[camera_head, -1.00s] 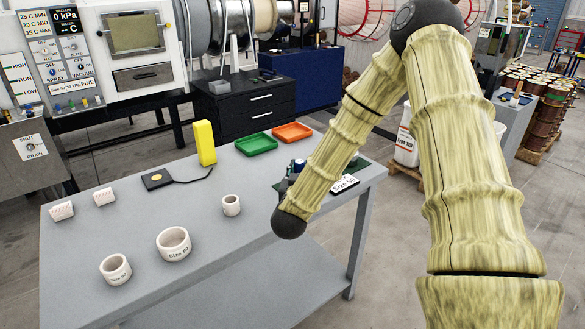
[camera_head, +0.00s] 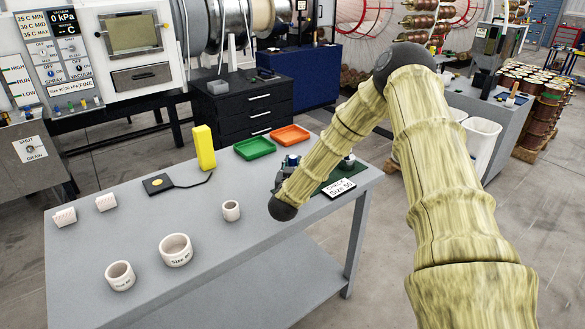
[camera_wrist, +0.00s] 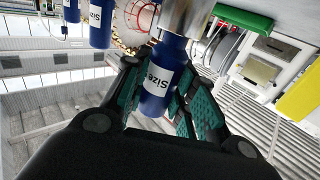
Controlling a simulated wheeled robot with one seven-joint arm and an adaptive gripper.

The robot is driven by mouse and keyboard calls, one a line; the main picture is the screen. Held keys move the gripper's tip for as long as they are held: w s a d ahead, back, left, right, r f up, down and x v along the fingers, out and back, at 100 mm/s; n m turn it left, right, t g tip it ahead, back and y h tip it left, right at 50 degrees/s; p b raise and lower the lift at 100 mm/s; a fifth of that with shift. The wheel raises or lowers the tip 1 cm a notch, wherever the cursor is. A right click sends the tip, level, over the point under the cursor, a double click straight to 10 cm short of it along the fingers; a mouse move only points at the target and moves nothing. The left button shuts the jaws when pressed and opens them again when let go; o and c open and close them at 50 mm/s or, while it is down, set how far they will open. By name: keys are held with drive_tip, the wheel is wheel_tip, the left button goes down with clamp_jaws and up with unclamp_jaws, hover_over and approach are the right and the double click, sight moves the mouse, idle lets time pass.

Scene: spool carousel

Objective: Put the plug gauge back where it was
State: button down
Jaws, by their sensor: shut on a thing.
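The plug gauge shows in the wrist view as a blue handle (camera_wrist: 158,82) with a white "Size" label, its number not readable, and a silver metal end (camera_wrist: 186,14). My gripper (camera_wrist: 160,88) is shut on the blue handle, with teal pads on either side. In the head view my gripper (camera_head: 287,168) is over the table's right end, mostly hidden behind my forearm. A green mat (camera_head: 333,178) with a white "Size 50" sign (camera_head: 341,188) lies there. Other blue handles (camera_wrist: 101,22) show at the upper left in the wrist view. A silver piece (camera_head: 347,161) is on the mat.
The grey table (camera_head: 230,255) holds white rings (camera_head: 175,250), a yellow block (camera_head: 204,147), a black pad (camera_head: 158,184), a green tray (camera_head: 254,147) and an orange tray (camera_head: 290,134).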

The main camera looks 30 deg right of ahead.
drive_tip(key=shift+f, duration=0.85)
drive_tip(key=shift+f, duration=0.15)
drive_tip(key=c, duration=1.2)
unclamp_jaws()
drive_tip(key=shift+o, duration=0.2)
drive_tip(key=shift+s+a, duration=0.2)
drive_tip(key=b+v, duration=0.4)
drive_tip(key=v, duration=0.7)
drive_tip(key=shift+s+a, duration=0.2)
